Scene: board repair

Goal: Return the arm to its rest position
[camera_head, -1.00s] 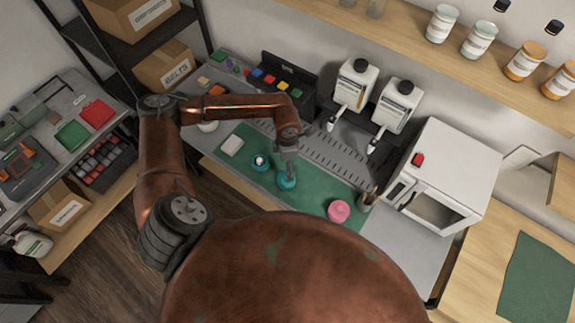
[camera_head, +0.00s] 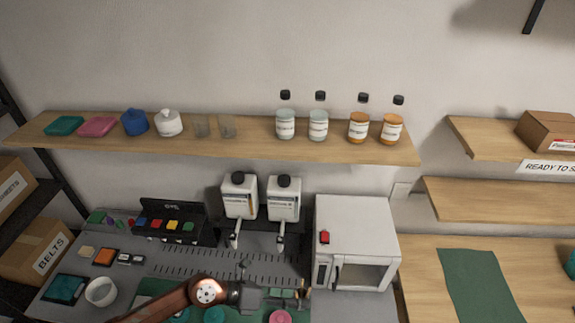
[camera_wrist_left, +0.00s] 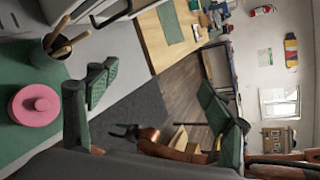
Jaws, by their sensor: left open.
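My left arm (camera_head: 165,304) reaches in from the bottom of the head view, low over the workbench. Its gripper (camera_head: 272,298) is near the back edge of the green mat, to the left of the white oven. In the left wrist view the left gripper (camera_wrist_left: 158,105) has its dark green finger pads wide apart with nothing between them. A coppery arm link with a small dark end (camera_wrist_left: 120,130) shows beyond; it looks like my right arm, but its jaw state is unclear.
A pink lidded jar (camera_head: 280,317) and teal lids (camera_head: 214,315) are on the mat near the gripper. The pink jar also shows in the wrist view (camera_wrist_left: 35,105), beside a cup of tools (camera_wrist_left: 58,50). The white oven (camera_head: 355,215), two dispensers (camera_head: 240,198) and a shelf (camera_head: 250,145) stand behind.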

